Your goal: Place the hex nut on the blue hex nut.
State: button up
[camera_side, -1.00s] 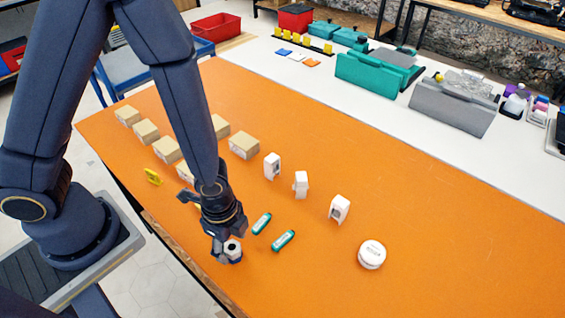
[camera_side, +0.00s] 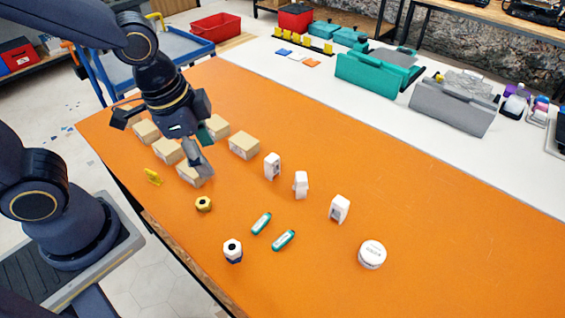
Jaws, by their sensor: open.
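A white hex nut (camera_side: 232,245) with a dark hole rests on top of the blue hex nut (camera_side: 234,260) near the table's front edge. The two look stacked and upright; only a low part of the blue one shows. A yellow hex nut (camera_side: 204,204) lies flat on the table, up and left of the stack. My gripper (camera_side: 162,143) is open, with its fingers spread wide and nothing seen between them. It is well away from the stack, up and to the left, above the tan boxes.
Several tan boxes (camera_side: 243,145) stand behind and below my gripper. A yellow clip-like piece (camera_side: 153,176) is at the left. Two teal sticks (camera_side: 284,240), several white upright parts (camera_side: 339,209) and a round white puck (camera_side: 372,254) stand to the right. The orange table (camera_side: 450,240) is clear at far right.

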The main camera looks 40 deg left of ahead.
jog(key=s+a+r+n+t, duration=0.3)
jog(key=a+r+n, duration=0.4)
jog(key=r+n, duration=0.1)
jog(key=shift+a+r+y, duration=0.3)
jog(key=shift+a+r, duration=0.05)
jog(key=shift+r, duration=0.3)
jog(key=shift+s, duration=0.1)
